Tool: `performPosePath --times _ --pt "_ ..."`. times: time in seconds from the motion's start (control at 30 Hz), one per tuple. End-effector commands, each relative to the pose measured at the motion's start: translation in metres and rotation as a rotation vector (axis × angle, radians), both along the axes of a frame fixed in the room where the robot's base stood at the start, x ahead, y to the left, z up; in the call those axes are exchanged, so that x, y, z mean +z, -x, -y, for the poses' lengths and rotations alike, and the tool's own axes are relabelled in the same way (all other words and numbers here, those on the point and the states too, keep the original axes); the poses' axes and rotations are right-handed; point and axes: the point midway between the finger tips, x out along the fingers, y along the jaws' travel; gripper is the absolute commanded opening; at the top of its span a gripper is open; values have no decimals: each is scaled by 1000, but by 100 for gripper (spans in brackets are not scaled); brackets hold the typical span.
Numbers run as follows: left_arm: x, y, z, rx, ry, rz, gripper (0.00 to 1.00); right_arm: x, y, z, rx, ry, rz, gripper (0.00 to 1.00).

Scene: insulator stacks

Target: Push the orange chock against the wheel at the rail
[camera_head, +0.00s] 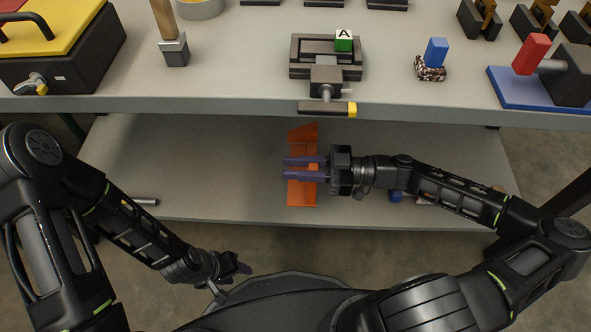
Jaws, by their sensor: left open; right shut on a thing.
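The orange chock (302,194) lies on the lower shelf near its middle, long from back to front, with a sloped piece at its far end. My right gripper (290,168) reaches in from the right, its two purple fingers across the chock. It is shut on a middle part of the chock, and the fingers hide some of it. My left gripper (243,268) is open and empty, low in front of the shelf. I cannot make out a wheel or a rail; the upper shelf may hide them.
The upper shelf (230,90) overhangs the lower shelf (230,165). It bears a vise (326,75) with a green block, a hammer (174,50), a yellow-topped case (60,55) and a blue block (436,50). A metal rod (145,201) lies at the lower shelf's left.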

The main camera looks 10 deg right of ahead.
Motion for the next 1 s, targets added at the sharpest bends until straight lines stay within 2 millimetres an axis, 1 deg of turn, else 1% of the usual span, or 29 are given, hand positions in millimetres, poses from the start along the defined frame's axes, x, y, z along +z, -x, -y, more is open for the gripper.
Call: performPosePath --times 0.67,0.77,0.87,1.0 --pt "0 0 0 0 0 0 44 2 -1 -1 -2 -2 6 0" --pt "0 0 0 0 0 0 44 5 -6 -1 -21 -2 7 0" --pt "0 0 0 0 0 0 44 10 -17 0 -62 -2 7 0" --pt "0 0 0 0 0 0 44 23 -40 2 -160 -4 7 0"
